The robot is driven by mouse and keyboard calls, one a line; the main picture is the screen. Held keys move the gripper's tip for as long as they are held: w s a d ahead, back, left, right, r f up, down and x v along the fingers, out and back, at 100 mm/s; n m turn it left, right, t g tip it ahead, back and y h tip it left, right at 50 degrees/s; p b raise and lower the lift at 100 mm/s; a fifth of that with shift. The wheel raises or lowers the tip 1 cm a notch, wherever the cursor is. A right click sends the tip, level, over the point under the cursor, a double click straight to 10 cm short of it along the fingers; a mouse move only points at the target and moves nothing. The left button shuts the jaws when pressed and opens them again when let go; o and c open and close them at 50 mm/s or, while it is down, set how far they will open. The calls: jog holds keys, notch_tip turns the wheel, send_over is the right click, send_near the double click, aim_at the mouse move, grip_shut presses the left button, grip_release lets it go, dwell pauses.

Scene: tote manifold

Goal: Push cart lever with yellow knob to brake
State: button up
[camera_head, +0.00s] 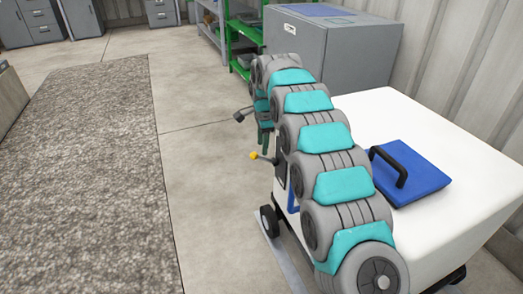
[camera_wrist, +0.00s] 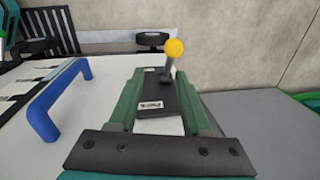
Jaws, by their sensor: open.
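The lever with a yellow knob (camera_head: 255,155) sticks out from the left side of the white cart (camera_head: 450,130). In the wrist view the yellow knob (camera_wrist: 174,48) tops a short grey stem rising from a dark plate (camera_wrist: 160,103) with two white labels, too small to read. My gripper (camera_head: 264,135) is beside the cart's side, close to the lever in the head view. In the wrist view my gripper (camera_wrist: 160,80) is open, its green fingers on either side of the plate. The knob is just beyond the fingertips. I see no contact with it.
A blue handle (camera_wrist: 55,100) stands on the cart's side, left of my gripper. A blue panel with a black handle (camera_head: 412,172) lies on the cart top. A grey box (camera_head: 330,50) and green shelf (camera_head: 244,40) stand behind.

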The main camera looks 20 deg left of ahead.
aim_at(259, 157)
jog(key=f, duration=0.2)
jog(key=w+a+f, duration=0.1)
jog(key=f, duration=0.2)
jog(key=w+a+f+p, duration=0.1)
jog(key=f, duration=0.2)
jog(key=shift+w+a+f, duration=0.1)
jog(key=shift+w+f, duration=0.1)
jog(key=shift+f, duration=0.05)
jog(key=shift+c, duration=0.2)
